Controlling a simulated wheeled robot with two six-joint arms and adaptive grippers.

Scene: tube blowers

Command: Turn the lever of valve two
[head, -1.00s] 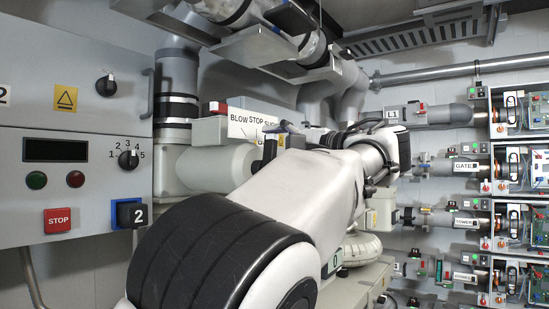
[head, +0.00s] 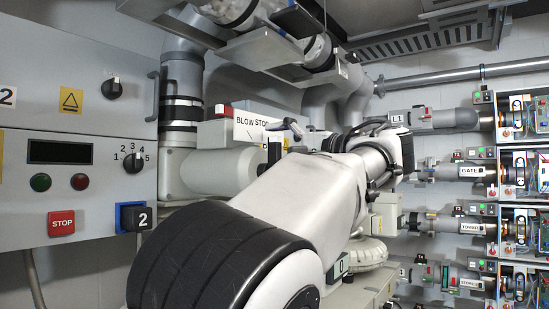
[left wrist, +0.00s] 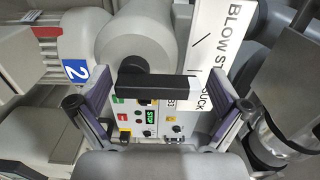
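The black lever (left wrist: 160,88) shows in the left wrist view as a horizontal bar on a round grey housing (left wrist: 140,45), beside the white BLOW/STOP/SUCK sign (left wrist: 212,35). A blue tag with a 2 (left wrist: 76,71) is to its left. My left gripper (left wrist: 158,103) is open, its two fingers spread towards either end of the lever. I cannot tell whether either finger touches it. In the head view the left gripper (head: 288,137) is beside the sign (head: 247,125), mostly hidden by my arm. The right gripper is not in view.
A control panel (head: 75,130) with knobs and a STOP button fills the left. Grey pipes (head: 182,85) rise behind the arm. A wall rack of labelled units (head: 515,175) stands at the right. A small panel with a green display (left wrist: 147,117) lies below the lever.

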